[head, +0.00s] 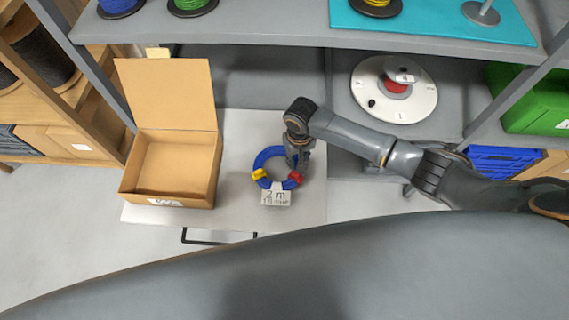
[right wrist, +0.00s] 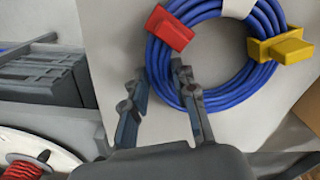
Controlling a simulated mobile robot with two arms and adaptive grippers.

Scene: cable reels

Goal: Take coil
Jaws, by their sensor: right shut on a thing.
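The blue cable coil (head: 266,155) is at the light grey table (head: 235,130), right of the open box. It has a yellow clip, a red clip and a white tag reading "2 m" (head: 275,197). My right gripper (head: 296,165) reaches down over the coil's right side. In the right wrist view the fingers (right wrist: 162,100) stand on either side of the coil's bundle (right wrist: 240,92), near the red clip (right wrist: 170,32), and are shut on it. Whether the coil touches the table cannot be told. My left gripper is not in view.
An open cardboard box (head: 180,140) with its lid up stands left of the coil; it looks empty. A white reel (head: 368,95) lies on the right. A shelf (head: 280,30) with spools runs above. A green crate (head: 535,110) is at the far right.

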